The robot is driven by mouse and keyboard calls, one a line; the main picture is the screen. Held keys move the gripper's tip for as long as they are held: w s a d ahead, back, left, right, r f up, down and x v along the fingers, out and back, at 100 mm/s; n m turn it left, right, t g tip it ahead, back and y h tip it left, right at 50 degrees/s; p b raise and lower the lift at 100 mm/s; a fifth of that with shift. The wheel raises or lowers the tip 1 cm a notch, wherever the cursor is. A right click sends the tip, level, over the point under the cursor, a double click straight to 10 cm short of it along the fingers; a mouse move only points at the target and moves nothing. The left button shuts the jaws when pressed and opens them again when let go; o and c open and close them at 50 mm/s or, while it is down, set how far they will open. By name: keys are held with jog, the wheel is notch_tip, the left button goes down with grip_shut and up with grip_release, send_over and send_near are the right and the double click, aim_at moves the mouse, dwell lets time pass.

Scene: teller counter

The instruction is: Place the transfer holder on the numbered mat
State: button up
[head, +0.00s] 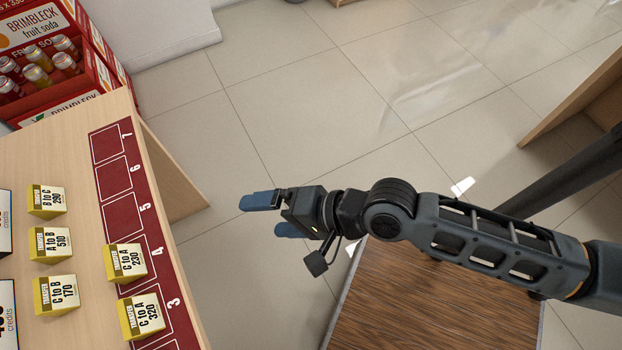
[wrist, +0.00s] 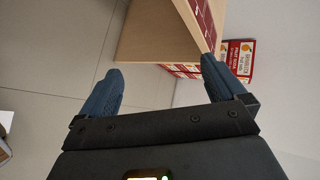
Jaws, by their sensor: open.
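The numbered mat (head: 122,213) is a dark red strip with white numbered boxes along the right edge of the counter in the head view. Two yellow-and-white transfer holders stand on it: "C to A 230" (head: 127,262) by number 4 and "C to A 320" (head: 143,316) by number 3. Three more stand left of the mat on bare wood: "B to C 290" (head: 48,200), "A to B 510" (head: 51,244) and "C to B 170" (head: 57,295). My gripper (head: 262,215) is open and empty, right of the counter over the floor. It also shows in the wrist view (wrist: 160,85).
The wooden counter (head: 60,135) has bare room at its far end; boxes 5, 6 and 7 are empty. A red crate of soda bottles (head: 55,60) stands behind it. White credit cards (head: 6,310) show at the left edge. A brown wooden surface (head: 430,300) lies below my arm.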

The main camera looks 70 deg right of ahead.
jog(key=s+d+r+n+t+h, duration=0.3)
jog(key=s+r+n, duration=1.1)
jog(key=s+n, duration=0.1)
jog(key=shift+d+r+n, duration=0.2)
jog(key=shift+r+n, duration=0.1)
jog(key=shift+n, duration=0.2)
